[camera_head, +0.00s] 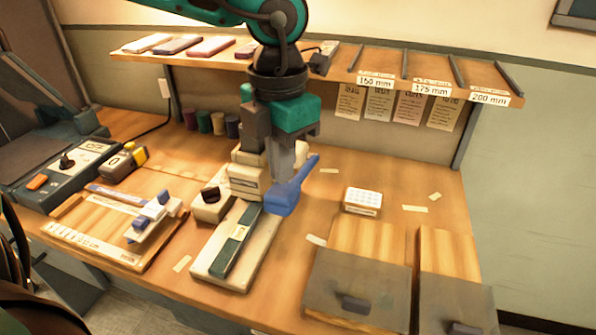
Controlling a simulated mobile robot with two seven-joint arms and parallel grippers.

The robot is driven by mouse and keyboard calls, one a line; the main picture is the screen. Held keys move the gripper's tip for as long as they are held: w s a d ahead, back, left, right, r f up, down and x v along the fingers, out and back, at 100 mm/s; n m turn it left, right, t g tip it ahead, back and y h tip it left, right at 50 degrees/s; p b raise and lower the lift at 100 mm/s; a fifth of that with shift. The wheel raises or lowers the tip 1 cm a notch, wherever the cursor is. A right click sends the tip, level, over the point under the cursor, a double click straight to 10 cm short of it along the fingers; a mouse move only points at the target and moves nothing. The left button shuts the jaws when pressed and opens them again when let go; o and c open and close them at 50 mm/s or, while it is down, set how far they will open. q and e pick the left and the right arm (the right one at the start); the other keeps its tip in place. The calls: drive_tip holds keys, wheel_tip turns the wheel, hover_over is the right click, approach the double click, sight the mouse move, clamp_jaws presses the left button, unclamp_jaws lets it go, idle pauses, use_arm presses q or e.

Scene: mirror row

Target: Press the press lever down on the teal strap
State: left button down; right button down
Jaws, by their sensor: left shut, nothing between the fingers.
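The press (247,180) is a cream machine in the middle of the bench with a long pale base plate. Its blue press lever (290,194) sticks out on the right side, its handle slanting up to the right. The dark teal strap (241,243) lies lengthwise on the base plate, its far end under the press head; a pale label sits on it. My left gripper (284,174) comes down from above, shut and empty, with its fingertips at the lever. I cannot tell whether they touch it. My right gripper is not in view.
A wooden board with a blue and white clamp (150,216) lies left of the press. Further left are a control box (66,172) and a yellow-grey device (124,162). A small white box (362,201) and two grey-fronted drawers (357,285) are right. A shelf (335,80) hangs behind.

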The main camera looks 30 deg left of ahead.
sight(283, 189)
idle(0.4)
